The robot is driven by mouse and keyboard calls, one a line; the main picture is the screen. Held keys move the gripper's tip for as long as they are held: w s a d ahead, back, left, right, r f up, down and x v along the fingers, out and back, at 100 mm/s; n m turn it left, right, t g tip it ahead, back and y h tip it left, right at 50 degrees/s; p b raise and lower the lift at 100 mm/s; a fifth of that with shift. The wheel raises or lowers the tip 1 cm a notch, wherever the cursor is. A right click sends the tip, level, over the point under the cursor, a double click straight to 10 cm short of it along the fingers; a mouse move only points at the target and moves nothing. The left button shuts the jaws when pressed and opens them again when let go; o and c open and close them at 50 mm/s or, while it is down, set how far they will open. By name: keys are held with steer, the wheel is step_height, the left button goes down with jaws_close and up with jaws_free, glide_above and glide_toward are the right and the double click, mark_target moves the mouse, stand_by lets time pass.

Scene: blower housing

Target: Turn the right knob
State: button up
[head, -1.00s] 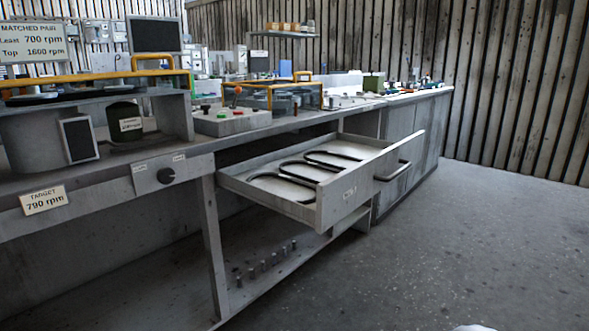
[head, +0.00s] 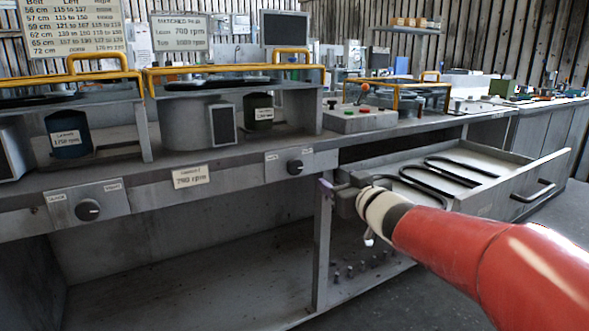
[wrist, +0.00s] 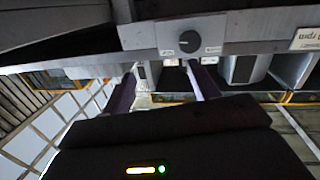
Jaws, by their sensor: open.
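The right knob (head: 294,167) is a dark round dial on a light plate under the bench edge in the head view. The left knob (head: 87,210) sits on a similar plate farther left. My gripper (head: 328,188) is to the right of the right knob and slightly lower, apart from it. In the wrist view, which looks upside down, the right knob (wrist: 189,41) shows beyond the two purple fingers. The fingers (wrist: 163,76) stand apart with nothing between them, and the knob is not between them.
An open drawer (head: 492,203) with dark belts juts out on the right, behind my arm. A bench leg (head: 321,255) stands below my gripper. A label reading 790 rpm (head: 190,177) hangs between the knobs. Yellow-handled guards (head: 235,68) stand on the bench.

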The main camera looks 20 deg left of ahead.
mark_target(297, 168)
steer(key=w+a+y, duration=0.1)
steer(key=a, duration=0.2)
steer(key=w+a+n+g, duration=0.1)
steer(key=w+a, duration=0.1)
steer(key=a, duration=0.2)
steer(key=w+a+y+p, duration=0.1)
steer(key=a, duration=0.3)
steer(key=shift+w+f+n+g+y, duration=0.15)
steer(key=shift+w+n+g+y, duration=0.15)
steer(key=shift+n+g, duration=0.1)
steer(key=c, duration=1)
